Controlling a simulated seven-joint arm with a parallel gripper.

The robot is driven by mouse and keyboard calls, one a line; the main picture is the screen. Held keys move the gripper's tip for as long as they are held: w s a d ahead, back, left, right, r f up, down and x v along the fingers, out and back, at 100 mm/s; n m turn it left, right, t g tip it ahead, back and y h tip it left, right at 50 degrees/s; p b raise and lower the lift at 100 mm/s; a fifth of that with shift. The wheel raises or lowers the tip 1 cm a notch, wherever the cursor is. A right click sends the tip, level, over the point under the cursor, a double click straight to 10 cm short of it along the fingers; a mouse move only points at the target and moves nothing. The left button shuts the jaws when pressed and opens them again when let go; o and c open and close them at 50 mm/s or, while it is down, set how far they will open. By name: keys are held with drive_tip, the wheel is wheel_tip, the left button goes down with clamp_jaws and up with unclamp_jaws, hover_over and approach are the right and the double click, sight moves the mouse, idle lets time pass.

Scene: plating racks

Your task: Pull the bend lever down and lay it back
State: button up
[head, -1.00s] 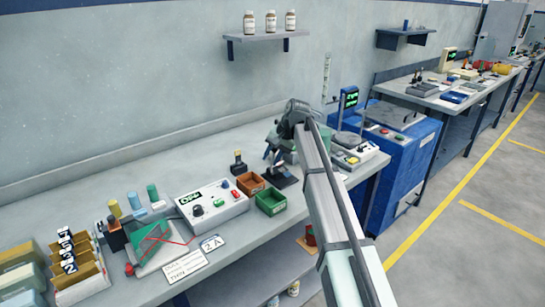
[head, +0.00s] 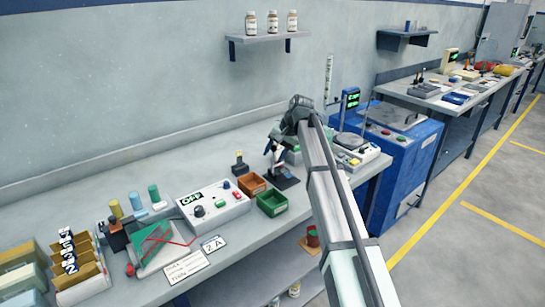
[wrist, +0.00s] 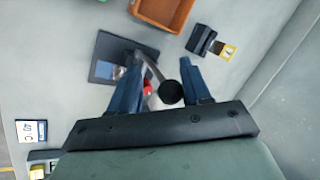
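The bend lever is a thin metal arm with a round black knob (wrist: 171,92) at its near end. It rises from a small bending tool with a dark square base (wrist: 103,70), which also stands on the bench in the head view (head: 288,183). A red part (wrist: 148,90) shows beside the lever. My gripper (wrist: 162,66) points down over the tool, its two blue fingers apart. The knob is between the fingers in the picture, with a gap on each side; I cannot tell its depth. My gripper shows small in the head view (head: 274,148), partly hiding the tool.
An orange-brown bin (head: 251,183) and a green bin (head: 272,203) stand close by the tool. A small black block with a yellow-marked tag (wrist: 202,40) is near the brown bin. A control box (head: 213,205) reading OFF is further left. Another instrument (head: 356,155) stands right.

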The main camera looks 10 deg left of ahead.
drive_tip(key=v, duration=1.2)
